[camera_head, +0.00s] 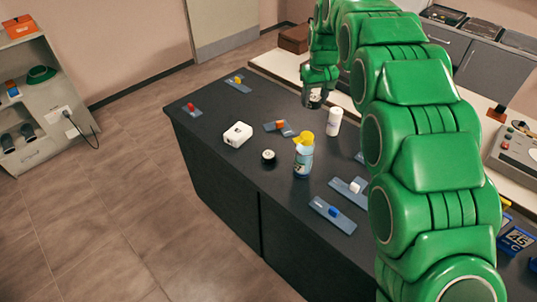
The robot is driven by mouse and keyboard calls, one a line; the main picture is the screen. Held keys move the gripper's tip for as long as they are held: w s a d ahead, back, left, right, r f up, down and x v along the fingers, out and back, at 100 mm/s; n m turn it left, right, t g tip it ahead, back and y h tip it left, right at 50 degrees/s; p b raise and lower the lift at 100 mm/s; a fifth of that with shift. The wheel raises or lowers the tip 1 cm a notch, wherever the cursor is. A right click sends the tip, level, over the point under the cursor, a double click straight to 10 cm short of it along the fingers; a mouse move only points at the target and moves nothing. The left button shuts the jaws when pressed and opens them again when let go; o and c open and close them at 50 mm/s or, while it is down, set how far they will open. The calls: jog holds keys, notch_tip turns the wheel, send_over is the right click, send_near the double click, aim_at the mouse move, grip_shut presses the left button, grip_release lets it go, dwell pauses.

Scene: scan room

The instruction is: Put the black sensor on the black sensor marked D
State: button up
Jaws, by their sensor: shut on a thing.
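My gripper (314,98) hangs at the end of the green arm, over the far part of the dark table (225,165). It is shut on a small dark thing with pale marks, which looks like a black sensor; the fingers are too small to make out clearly. Another black round sensor (268,157) with a pale marking on top sits on the table, nearer the camera and to the left of the gripper. The letter on it is too small to read. The two sensors are apart.
A blue bottle with a yellow top (303,158) stands just right of the table's sensor. A white box (237,134) lies to its left, and a white cylinder (334,121) stands to the right. Several switch plates lie around, one with an orange block (280,124). My arm hides the table's right side.

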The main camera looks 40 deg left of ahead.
jog(key=s+d+n, duration=0.2)
jog(key=s, duration=0.8)
jog(key=s+d+n, duration=0.2)
jog(key=s, duration=0.8)
send_near(268, 154)
jog(key=shift+s+d+f+g, duration=0.1)
jog(key=shift+d+f+g, duration=0.2)
jog(key=shift+f, duration=0.45)
jog(key=shift+w+a+f, duration=0.35)
jog(key=shift+a+f, duration=0.15)
jog(key=shift+f, duration=0.25)
jog(key=shift+w+a+f, duration=0.1)
jog(key=shift+f, duration=1.55)
jog(key=shift+f, duration=0.1)
